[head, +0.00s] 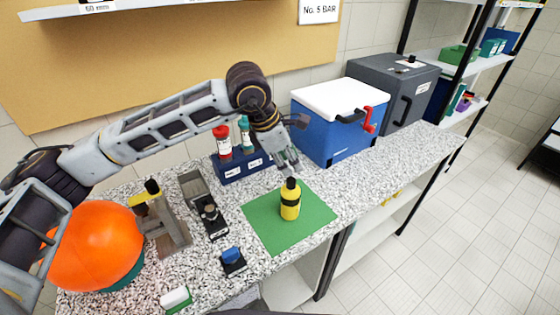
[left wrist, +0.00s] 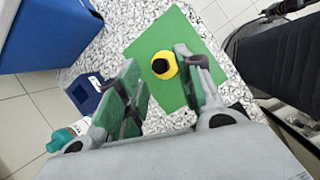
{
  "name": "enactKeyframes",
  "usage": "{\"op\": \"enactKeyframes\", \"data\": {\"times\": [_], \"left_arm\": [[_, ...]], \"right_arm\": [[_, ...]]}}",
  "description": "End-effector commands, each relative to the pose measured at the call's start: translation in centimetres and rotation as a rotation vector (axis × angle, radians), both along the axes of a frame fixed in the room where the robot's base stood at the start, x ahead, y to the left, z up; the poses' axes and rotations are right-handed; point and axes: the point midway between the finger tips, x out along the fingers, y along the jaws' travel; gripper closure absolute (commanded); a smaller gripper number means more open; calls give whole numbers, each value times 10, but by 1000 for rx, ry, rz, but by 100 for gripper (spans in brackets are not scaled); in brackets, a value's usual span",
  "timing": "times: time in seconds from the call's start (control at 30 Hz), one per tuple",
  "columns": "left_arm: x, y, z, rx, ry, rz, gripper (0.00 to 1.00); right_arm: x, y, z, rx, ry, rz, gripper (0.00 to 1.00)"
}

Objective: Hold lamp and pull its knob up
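The lamp (head: 290,203) is a yellow cylinder with a black top and knob. It stands upright on the green mat (head: 318,212). In the left wrist view the lamp (left wrist: 170,59) is seen from above as a yellow ring around a black knob (left wrist: 160,66). My left gripper (head: 288,162) is open and empty, above and slightly behind the lamp. In the left wrist view its two green-padded fingers (left wrist: 163,92) are spread, with the lamp lying beyond the gap between them. My right gripper is in neither view.
A blue rack (head: 240,168) with red and teal bottles stands behind the mat. A blue cooler (head: 335,125) and a grey box (head: 392,90) stand at the back right. An orange ball (head: 95,245) and small devices sit to the left. The counter right of the mat is clear.

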Motion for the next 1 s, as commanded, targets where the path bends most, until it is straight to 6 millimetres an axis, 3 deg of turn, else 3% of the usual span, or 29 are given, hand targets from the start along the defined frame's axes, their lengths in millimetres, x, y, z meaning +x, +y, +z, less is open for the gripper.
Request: {"op": "enactKeyframes", "data": {"times": [0.63,1.0], "left_arm": [[0,19,-6,-13,126,403,64],[0,19,-6,-29,144,461,64]], "right_arm": [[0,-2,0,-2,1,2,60],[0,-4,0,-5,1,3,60]]}}
